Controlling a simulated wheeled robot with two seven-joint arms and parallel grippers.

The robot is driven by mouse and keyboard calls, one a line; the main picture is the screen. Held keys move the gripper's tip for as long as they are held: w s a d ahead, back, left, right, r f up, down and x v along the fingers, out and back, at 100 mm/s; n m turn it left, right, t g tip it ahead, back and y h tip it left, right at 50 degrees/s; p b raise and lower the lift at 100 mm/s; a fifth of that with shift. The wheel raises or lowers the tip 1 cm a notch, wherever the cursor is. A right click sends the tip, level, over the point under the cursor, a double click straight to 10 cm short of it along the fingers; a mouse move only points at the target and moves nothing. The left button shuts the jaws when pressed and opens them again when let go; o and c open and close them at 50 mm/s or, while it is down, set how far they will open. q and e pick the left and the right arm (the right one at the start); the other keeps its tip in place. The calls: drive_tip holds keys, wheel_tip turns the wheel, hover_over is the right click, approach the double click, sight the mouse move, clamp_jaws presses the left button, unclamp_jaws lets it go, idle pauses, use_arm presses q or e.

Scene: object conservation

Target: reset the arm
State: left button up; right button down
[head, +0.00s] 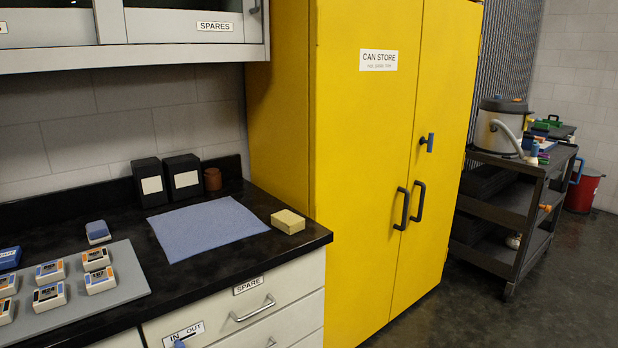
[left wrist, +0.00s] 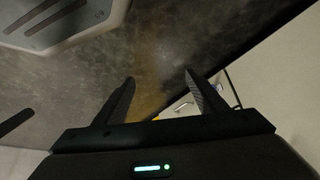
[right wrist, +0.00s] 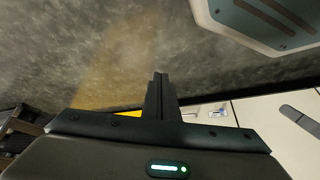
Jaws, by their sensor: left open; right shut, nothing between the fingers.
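My left gripper (left wrist: 158,100) shows in the left wrist view with its two fingers spread apart and nothing between them. My right gripper (right wrist: 160,92) shows in the right wrist view with its fingers together and nothing held. Both point over the dark floor, beside the pale drawer fronts. Neither gripper nor arm shows in the head view.
A black counter (head: 110,262) holds a grey tray (head: 125,268) of labelled boxes, a blue cloth (head: 205,232) and a tan block (head: 288,221). A closed yellow cabinet (head: 365,140) stands beside it. A loaded cart (head: 525,185) and red bucket (head: 583,190) stand right. Floor before them is clear.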

use_arm(q)
drive_tip(key=s+a+f+p, duration=0.1)
drive_tip(key=s+f+p, duration=0.2)
drive_tip(key=f+p, duration=0.3)
drive_tip(key=shift+a+f, duration=0.15)
drive_tip(key=shift+f, duration=0.75)
use_arm(e)
drive_tip(key=s+d+f, duration=0.1)
drive_tip(key=s+f, duration=0.2)
drive_tip(key=f, duration=0.4)
drive_tip(key=shift+d+f, duration=0.15)
drive_tip(key=shift+f, duration=0.25)
use_arm(q)
drive_tip(key=shift+s, duration=0.1)
use_arm(e)
drive_tip(key=shift+s, duration=0.1)
